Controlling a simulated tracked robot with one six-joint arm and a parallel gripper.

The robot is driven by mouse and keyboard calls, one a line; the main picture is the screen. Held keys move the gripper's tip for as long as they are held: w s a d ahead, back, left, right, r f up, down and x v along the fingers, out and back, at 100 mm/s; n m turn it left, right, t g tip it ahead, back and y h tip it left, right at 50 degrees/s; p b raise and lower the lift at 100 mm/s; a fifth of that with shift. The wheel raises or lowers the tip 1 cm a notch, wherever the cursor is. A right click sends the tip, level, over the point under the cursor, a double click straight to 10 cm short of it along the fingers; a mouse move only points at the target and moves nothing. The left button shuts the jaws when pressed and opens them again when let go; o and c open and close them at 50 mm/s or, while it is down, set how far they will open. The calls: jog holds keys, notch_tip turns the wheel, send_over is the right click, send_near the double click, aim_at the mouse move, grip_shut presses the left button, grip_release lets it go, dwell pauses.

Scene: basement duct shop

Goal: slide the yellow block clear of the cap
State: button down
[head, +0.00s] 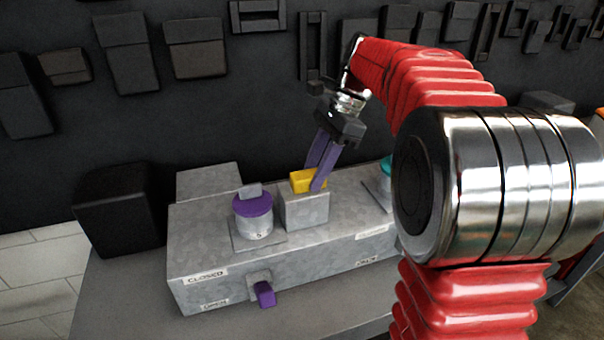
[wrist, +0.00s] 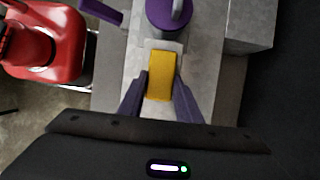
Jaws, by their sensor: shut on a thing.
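The yellow block (head: 301,180) sits at the top of a small grey metal box (head: 304,211) on a long grey duct. My gripper (head: 313,178) reaches down from above with its purple fingers shut on the yellow block. In the wrist view, the yellow block (wrist: 161,75) lies between the two fingertips. A purple cap (head: 252,205) with a grey tab tops a round grey stub left of the box. In the wrist view, the purple cap (wrist: 170,12) is beyond the block, with a grey strip between them. The block's underside is hidden.
A purple lever (head: 265,294) sticks out of the duct front, by labels reading CLOSED and OPEN. A teal cap (head: 386,165) is partly hidden behind my arm. A black box (head: 122,210) stands at left. Dark pieces hang on the wall behind.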

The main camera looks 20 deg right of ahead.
jog(key=shift+d, duration=0.25)
jog(key=c, duration=1.6)
grip_release()
jog(key=shift+c, duration=0.2)
jog(key=o, duration=0.4)
jog(key=shift+c, duration=0.2)
jog(key=shift+r, duration=0.1)
jog(key=v, duration=1.3)
jog(key=shift+r, duration=0.25)
